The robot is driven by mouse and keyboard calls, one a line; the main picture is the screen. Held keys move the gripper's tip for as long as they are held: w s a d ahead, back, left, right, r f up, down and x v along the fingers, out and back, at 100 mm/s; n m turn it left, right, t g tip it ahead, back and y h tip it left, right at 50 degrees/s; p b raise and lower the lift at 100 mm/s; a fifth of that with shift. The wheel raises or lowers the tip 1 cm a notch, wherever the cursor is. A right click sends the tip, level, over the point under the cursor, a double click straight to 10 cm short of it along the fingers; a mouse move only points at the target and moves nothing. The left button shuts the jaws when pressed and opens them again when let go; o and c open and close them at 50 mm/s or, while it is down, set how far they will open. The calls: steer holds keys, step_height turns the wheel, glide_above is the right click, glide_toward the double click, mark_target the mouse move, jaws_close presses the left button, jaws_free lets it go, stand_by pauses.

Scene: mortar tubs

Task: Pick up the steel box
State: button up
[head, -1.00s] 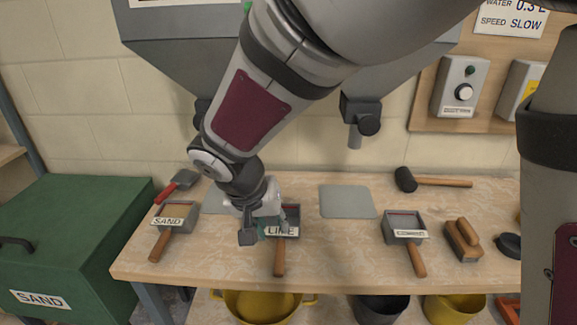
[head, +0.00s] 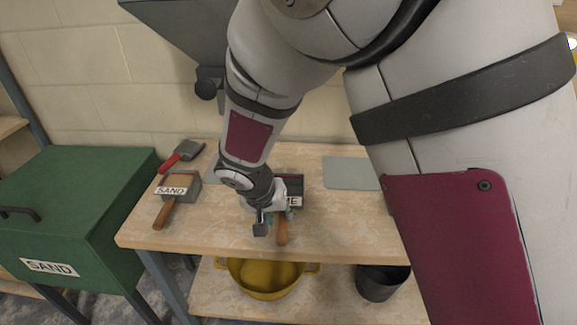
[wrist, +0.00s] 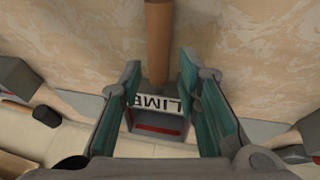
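A grey steel box with a LIME label (head: 290,182) and a wooden handle stands on the bench. My gripper (head: 268,222) is low at its front left and hides part of the box and label. In the wrist view the LIME box (wrist: 158,122) appears between the two teal-padded fingers of my gripper (wrist: 160,68), its handle pointing up the picture. The fingers are apart, one at each side, with gaps visible; I cannot tell their height above the box. A similar steel box labelled SAND (head: 185,182) stands to the left.
A red-handled scoop (head: 182,155) lies behind the SAND box. A grey plate (head: 350,173) lies to the right. A green SAND bin (head: 75,205) stands left of the bench. A yellow tub (head: 265,278) and dark bucket (head: 382,283) sit below. My arm hides the bench's right side.

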mark_target(283, 218)
steer(key=x, duration=0.3)
steer(key=shift+w+d+f, duration=0.1)
steer(key=shift+w+f, duration=0.05)
steer(key=shift+w, duration=0.05)
jaws_close()
steer(key=shift+r, duration=0.2)
